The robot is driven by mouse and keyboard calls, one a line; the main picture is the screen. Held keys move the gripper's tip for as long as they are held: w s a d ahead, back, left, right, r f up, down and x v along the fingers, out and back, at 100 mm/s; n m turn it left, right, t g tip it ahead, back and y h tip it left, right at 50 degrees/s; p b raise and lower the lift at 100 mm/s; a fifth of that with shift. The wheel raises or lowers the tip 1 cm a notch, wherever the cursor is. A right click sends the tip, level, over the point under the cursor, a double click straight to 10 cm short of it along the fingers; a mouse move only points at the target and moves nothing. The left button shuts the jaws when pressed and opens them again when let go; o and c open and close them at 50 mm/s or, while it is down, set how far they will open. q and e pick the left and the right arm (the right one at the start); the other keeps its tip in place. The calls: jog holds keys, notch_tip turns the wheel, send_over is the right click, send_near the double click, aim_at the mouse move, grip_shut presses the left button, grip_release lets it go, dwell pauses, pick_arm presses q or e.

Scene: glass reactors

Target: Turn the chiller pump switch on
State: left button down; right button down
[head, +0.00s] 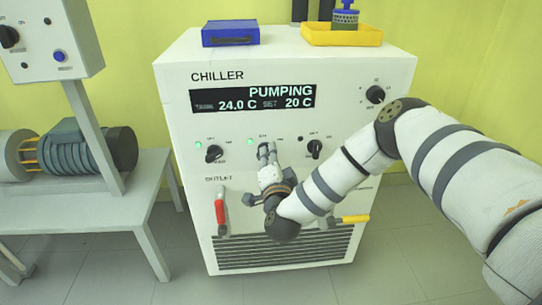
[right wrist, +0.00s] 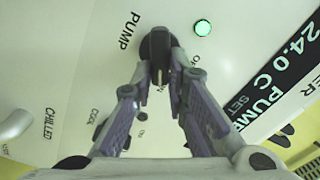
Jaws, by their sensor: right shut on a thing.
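The white chiller (head: 180,110) stands in the middle of the head view, and its display (head: 255,98) reads PUMPING, 24.0 C and SET 20 C. My right gripper (head: 266,152) is in front of the middle switch and hides most of it. In the right wrist view the fingers of the right gripper (right wrist: 162,75) are closed on the black knob of the pump switch (right wrist: 158,45), next to the label PUMP. The green lamp (right wrist: 202,27) beside this switch is lit. It also shows lit in the head view (head: 250,141). My left gripper is not in view.
A black switch (head: 214,153) with a lit green lamp is to the left, another (head: 314,149) to the right. A red-handled valve (head: 219,212) and a yellow handle (head: 355,218) are below. A blue box (head: 230,33) and yellow tray (head: 316,37) are on top.

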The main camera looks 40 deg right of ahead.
jog(key=shift+f, duration=0.1)
jog(key=c, duration=1.6)
grip_release()
jog(key=shift+a, duration=0.1)
jog(key=shift+v, duration=6)
jog(key=shift+s, duration=0.1)
